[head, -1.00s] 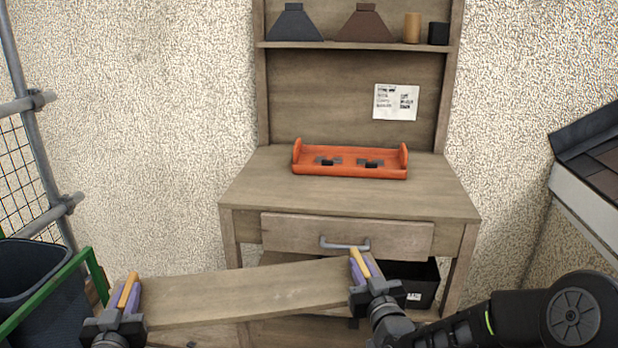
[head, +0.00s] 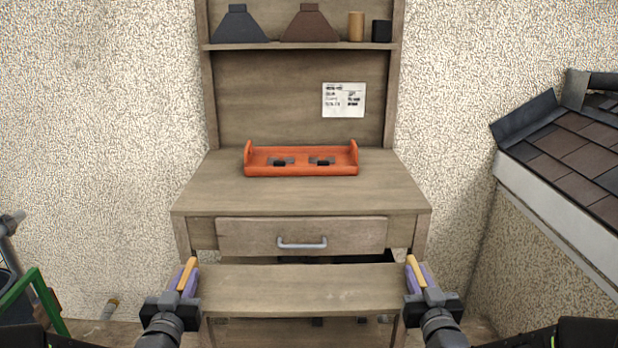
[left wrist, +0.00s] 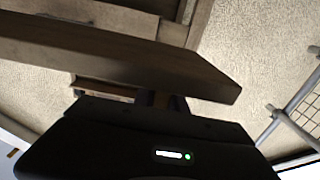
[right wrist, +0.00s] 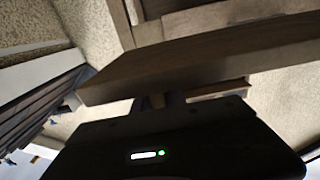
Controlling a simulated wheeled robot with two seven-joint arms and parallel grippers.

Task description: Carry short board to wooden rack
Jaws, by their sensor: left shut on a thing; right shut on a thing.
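The short board (head: 300,290) is a flat wooden plank held level across the front of the wooden rack, below its drawer in the head view. My left gripper (head: 188,278) is shut on the board's left end. My right gripper (head: 416,276) is shut on its right end. The board also spans the left wrist view (left wrist: 120,55) and the right wrist view (right wrist: 200,60). The wooden rack (head: 300,202) is a bench with a drawer, a back panel and an upper shelf. The board hides much of its lower part.
An orange tray (head: 300,169) with small dark pieces sits on the bench top. The upper shelf (head: 300,45) holds two dark flared pieces and two small cylinders or blocks. A tiled roof edge (head: 570,150) juts in at right. A green frame (head: 32,295) stands at lower left.

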